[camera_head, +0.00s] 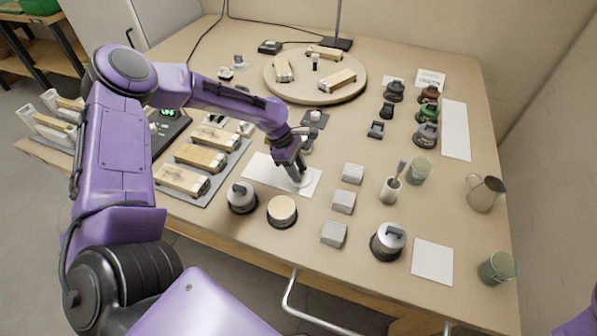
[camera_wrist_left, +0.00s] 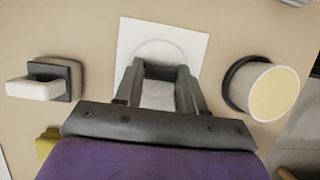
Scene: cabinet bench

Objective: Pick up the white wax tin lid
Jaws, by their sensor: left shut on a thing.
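My left gripper (camera_head: 298,180) reaches down over a white card (camera_head: 262,172) near the middle of the bench. In the left wrist view its fingers (camera_wrist_left: 160,82) are closed around a pale part in the middle of a round white lid (camera_wrist_left: 150,50). The lid lies over the white card (camera_wrist_left: 125,32), and its near part is hidden by the fingers. I cannot tell whether the lid touches the card. An open tin with cream wax (camera_head: 282,208) stands just in front of the card; a similar tin shows in the left wrist view (camera_wrist_left: 272,93). My right gripper is out of view.
A grey lidded tin (camera_head: 241,197) stands left of the wax tin. Several grey blocks (camera_head: 343,201) stand in a row to the right. Wooden-topped pieces (camera_head: 200,157) lie on a tray at left. A round turntable (camera_head: 345,92) is at the back.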

